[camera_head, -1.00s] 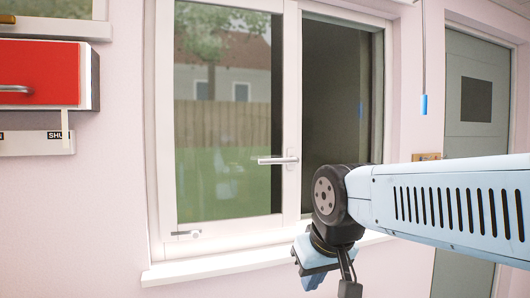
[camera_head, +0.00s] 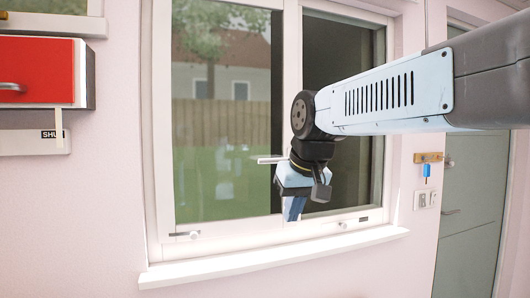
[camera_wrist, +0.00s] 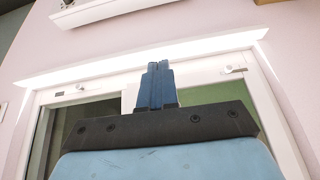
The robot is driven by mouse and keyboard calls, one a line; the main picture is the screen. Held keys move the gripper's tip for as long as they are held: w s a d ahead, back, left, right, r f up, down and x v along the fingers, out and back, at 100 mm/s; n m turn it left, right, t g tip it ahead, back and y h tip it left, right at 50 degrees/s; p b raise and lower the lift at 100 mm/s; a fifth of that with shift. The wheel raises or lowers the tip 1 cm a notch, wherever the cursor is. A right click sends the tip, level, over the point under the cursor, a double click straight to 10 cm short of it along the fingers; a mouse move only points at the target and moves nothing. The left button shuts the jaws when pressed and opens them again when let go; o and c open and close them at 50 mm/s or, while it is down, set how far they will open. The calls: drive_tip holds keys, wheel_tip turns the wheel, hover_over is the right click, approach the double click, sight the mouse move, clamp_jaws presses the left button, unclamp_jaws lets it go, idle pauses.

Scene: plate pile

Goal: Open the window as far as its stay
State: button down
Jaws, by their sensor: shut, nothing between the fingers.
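The white window frame (camera_head: 162,190) has a left casement (camera_head: 283,60) and a right pane. The left casement looks closed against the frame. Its metal handle (camera_head: 266,160) lies level, pointing left, and its right end is hidden behind my gripper. A stay (camera_head: 186,235) shows on the left bottom rail and another stay (camera_head: 346,224) on the right one; they also show in the wrist view. My gripper (camera_head: 291,215) points down in front of the middle post, just below the handle. Its fingers (camera_wrist: 156,66) are shut and empty. Contact with the window cannot be told.
A white sill (camera_head: 270,259) juts out below the window. A red-fronted cabinet (camera_head: 38,70) hangs on the left wall. A blue tag (camera_head: 427,170) hangs from a wooden rack (camera_head: 428,157) on the right, above switches (camera_head: 425,199). A grey door (camera_head: 470,190) stands at the far right.

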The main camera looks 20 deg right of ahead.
sight(276, 120)
drive_tip(key=w+d+r+g, duration=0.1)
drive_tip(key=w+d+r, duration=0.1)
drive_tip(key=w+r, duration=0.8)
drive_tip(key=w+d+r, duration=0.2)
drive_tip(key=w+r, duration=0.7)
drive_tip(key=w, duration=0.1)
drive_tip(key=x, duration=0.9)
drive_tip(key=shift+d+f+h, duration=0.25)
drive_tip(key=shift+d+h, duration=0.05)
drive_tip(key=shift+d, duration=0.05)
